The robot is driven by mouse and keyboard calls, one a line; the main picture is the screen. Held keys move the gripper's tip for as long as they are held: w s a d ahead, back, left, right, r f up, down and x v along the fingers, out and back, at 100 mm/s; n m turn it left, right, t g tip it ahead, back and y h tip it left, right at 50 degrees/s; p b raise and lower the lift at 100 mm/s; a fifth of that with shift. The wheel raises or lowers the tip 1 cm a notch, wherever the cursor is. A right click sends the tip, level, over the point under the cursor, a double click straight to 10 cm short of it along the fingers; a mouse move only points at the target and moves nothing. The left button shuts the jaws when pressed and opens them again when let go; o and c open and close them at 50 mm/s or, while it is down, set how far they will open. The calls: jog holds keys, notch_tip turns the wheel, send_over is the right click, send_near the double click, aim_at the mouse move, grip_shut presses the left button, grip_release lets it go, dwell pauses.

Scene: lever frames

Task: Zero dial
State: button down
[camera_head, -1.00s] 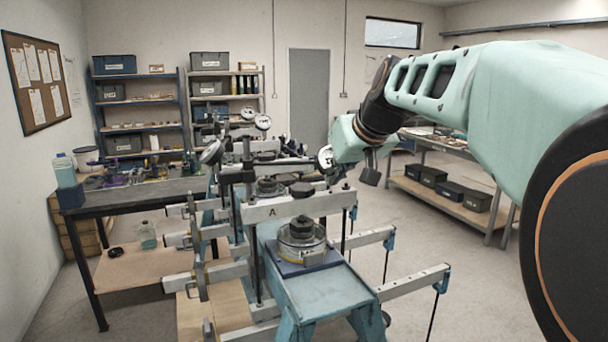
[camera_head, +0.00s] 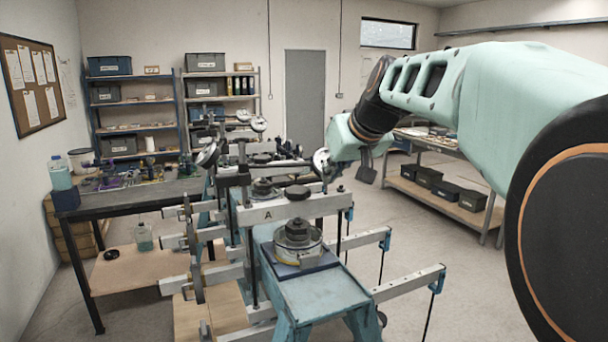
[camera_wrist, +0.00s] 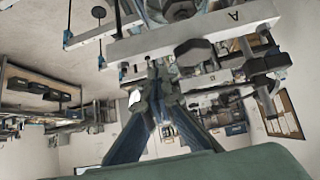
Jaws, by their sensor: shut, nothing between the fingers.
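Several round white-faced dial gauges stand on the lever frames. The nearest to my arm is a dial (camera_head: 322,160) at the right of the frame marked A (camera_head: 262,215). Another dial (camera_head: 208,154) is at the left, and a third dial (camera_head: 259,124) is further back. I cannot read their pointers. My gripper (camera_wrist: 154,72) is shut and empty in the wrist view, its tips close to the crossbar of frame A (camera_wrist: 225,24). A small white patch (camera_wrist: 134,97) beside the fingers may be a dial face.
A round cell with a dark top (camera_head: 298,240) sits under frame A on the blue stand (camera_head: 318,291). Lever arms (camera_head: 357,246) stick out to the right. A workbench (camera_head: 130,192) stands at the left, shelves at the back. Open floor lies right of the frames.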

jog(key=shift+w+r, duration=0.1)
jog(key=shift+w, duration=0.05)
jog(key=shift+d, duration=0.25)
dwell(0.6)
jog(key=shift+d+f+b, duration=0.1)
jog(key=shift+f+b, duration=0.1)
jog(key=shift+b, duration=0.1)
jog(key=shift+w+d+r+b, duration=0.1)
jog(key=shift+w+d+b, duration=0.1)
jog(key=shift+d, duration=0.3)
jog(key=shift+w+d+b, duration=0.1)
jog(key=shift+d+b, duration=0.1)
jog(key=shift+d, duration=0.25)
jog(key=shift+w+d, duration=0.15)
jog(key=shift+d, duration=0.1)
